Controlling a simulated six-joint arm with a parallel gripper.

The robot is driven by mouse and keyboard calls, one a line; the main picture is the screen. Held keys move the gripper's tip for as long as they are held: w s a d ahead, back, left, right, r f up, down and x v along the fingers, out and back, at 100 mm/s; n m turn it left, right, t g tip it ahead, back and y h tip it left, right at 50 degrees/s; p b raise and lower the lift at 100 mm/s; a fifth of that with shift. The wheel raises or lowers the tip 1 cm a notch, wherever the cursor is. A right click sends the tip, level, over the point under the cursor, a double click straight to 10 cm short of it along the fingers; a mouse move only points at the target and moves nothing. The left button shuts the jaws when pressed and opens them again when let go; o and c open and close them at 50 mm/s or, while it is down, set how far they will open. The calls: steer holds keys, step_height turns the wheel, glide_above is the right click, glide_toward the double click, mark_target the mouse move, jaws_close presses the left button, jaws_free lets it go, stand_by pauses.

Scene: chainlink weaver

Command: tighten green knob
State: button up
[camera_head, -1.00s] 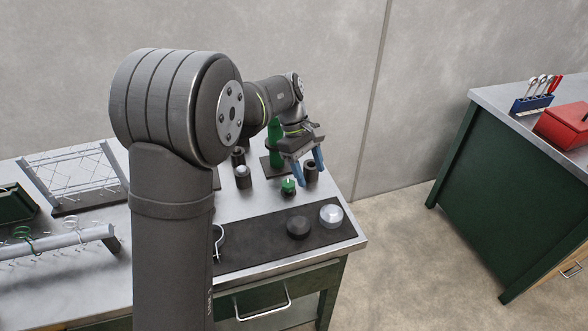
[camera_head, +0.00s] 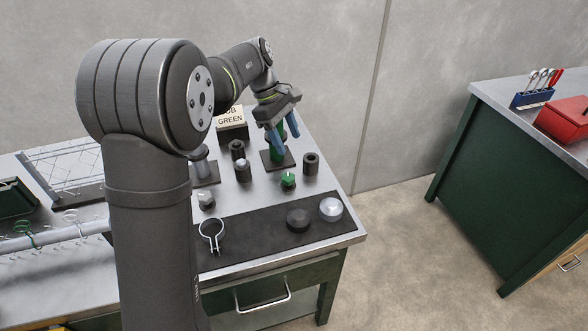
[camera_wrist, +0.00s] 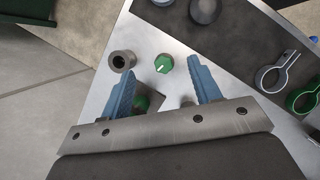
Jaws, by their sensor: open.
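The green knob (camera_head: 288,181) sits on the metal bench top, with a pale pointer mark on its top. It also shows in the wrist view (camera_wrist: 164,63), ahead of the fingertips and between their lines. The finger bar hides part of the bench.
Dark cylinders (camera_head: 311,163) stand near the knob, and a grey knob (camera_head: 207,199) is to its left. A black mat (camera_head: 262,232) at the front holds a ring clamp (camera_head: 211,232), a dark disc (camera_head: 298,221) and a silver disc (camera_head: 331,209). A "GREEN" sign (camera_head: 231,121) stands behind.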

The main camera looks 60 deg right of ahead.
steer(key=n, duration=0.2)
glide_toward(288, 175)
steer(key=shift+h, duration=0.3)
steer(key=x, duration=0.8)
steer(key=shift+s+a+f, duration=0.15)
steer(key=shift+a+f, duration=0.15)
steer(key=shift+f, duration=0.05)
steer(key=c, duration=1)
steer(key=shift+d+m+y, duration=0.1)
steer(key=shift+m+y, duration=0.5)
steer(key=shift+m, duration=1)
steer(key=o, duration=1)
steer(key=shift+r, duration=0.1)
